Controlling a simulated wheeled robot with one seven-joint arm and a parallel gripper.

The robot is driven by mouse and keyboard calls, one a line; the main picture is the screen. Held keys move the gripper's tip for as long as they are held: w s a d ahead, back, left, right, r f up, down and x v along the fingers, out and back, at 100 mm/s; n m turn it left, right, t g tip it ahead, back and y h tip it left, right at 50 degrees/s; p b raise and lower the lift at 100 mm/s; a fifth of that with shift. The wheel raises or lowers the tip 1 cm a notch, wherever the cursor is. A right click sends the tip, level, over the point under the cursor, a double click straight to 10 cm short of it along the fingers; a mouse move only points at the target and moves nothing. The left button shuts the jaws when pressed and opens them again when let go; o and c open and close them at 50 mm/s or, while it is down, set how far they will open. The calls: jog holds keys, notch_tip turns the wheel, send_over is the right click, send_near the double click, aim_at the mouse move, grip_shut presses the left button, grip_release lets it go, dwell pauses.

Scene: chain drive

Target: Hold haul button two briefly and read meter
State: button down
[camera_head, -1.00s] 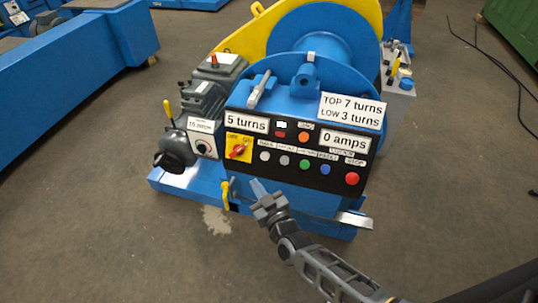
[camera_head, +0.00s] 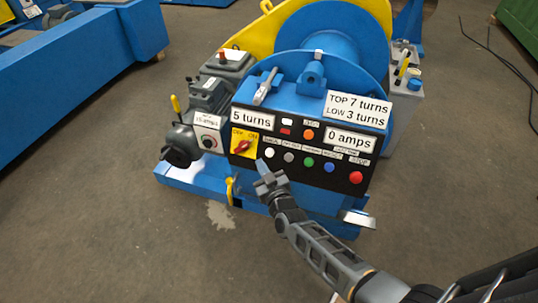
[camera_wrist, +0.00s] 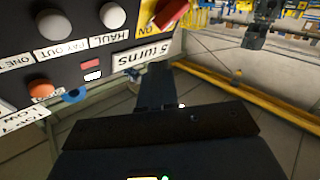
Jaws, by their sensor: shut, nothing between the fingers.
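The control panel (camera_head: 330,150) on the blue winch carries a row of buttons. The white button (camera_head: 269,153) is leftmost; in the wrist view the white button (camera_wrist: 112,14) sits beside a label reading HAUL. The grey button (camera_head: 289,157) beside it has a PAY OUT label (camera_wrist: 60,48) in the wrist view. No button visibly bears a "two". The meter (camera_head: 349,138) reads 0 amps. My gripper (camera_head: 262,166) is shut and empty, its tip just below and left of the white button. Contact cannot be told. The dark fingers (camera_wrist: 155,85) show in the wrist view.
A yellow plate with a red OFF/ON switch (camera_head: 242,146) is left of the white button. Green (camera_head: 309,162), blue (camera_head: 329,167) and red (camera_head: 356,178) buttons continue rightward. A 5 turns display (camera_head: 253,121) is above. A yellow lever (camera_head: 230,190) hangs below.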

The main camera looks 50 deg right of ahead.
aim_at(270, 152)
jog(key=d+f+b, duration=0.1)
jog(key=b, duration=0.1)
jog(key=w+d+f+b, duration=0.1)
jog(key=d+b, duration=0.1)
jog(key=b, duration=0.1)
jog(key=w+d+f+b, duration=0.1)
jog(key=d+b, duration=0.1)
jog(key=shift+d, duration=0.25)
jog(key=shift+w+d+f+b, duration=0.1)
jog(key=shift+d+f+b, duration=0.15)
jog(key=shift+b, duration=0.5)
dwell(1.4)
jog(key=shift+d+r, duration=0.1)
